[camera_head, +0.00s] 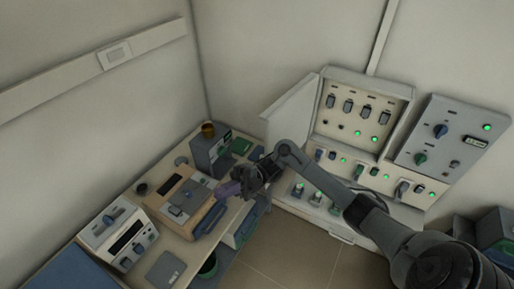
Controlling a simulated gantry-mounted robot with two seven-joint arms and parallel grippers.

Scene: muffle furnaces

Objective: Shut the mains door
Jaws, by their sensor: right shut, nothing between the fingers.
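The mains cabinet (322,127) is on the back wall, with several dark switches and green lamps showing inside. Its pale door (290,106) stands open, swung out to the left of the cabinet. My right gripper (230,189) is shut and empty, over the bench to the left of and below the door, apart from it. My right arm comes in from the lower right and passes in front of the lower switch panel. My left gripper is not in view.
A bench (150,203) along the left wall holds a white instrument (118,238), a grey box (207,152) and an orange cup (208,129). A grey control box (452,148) hangs right of the cabinet. The floor (290,250) between bench and panel is clear.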

